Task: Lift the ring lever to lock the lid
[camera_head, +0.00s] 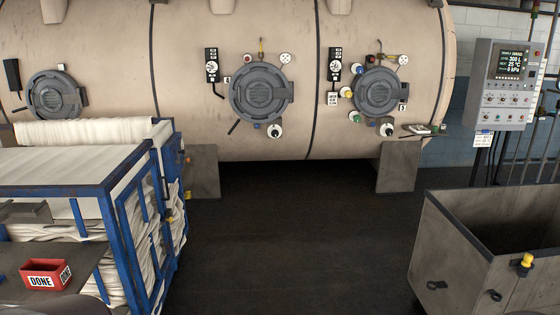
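Three round grey lids sit on the front of a large beige vessel (200,60): a left lid (55,95), a middle lid (259,93) and a right lid (379,93). All three look seated flat in their rings. A short dark lever (234,127) slants down and left from the middle lid's ring. A similar lever (19,109) shows at the left lid. No such lever is clear at the lower left of the right lid. Which lid's lever is the task's, I cannot tell. Neither of my grippers is in view.
A blue-framed cart (105,188) with white fabric stands at left, near a red DONE box (46,273). An open grey bin (470,262) stands at right, below a control panel (505,85). Gauges and valves surround the lids. Dark floor (300,235) between is clear.

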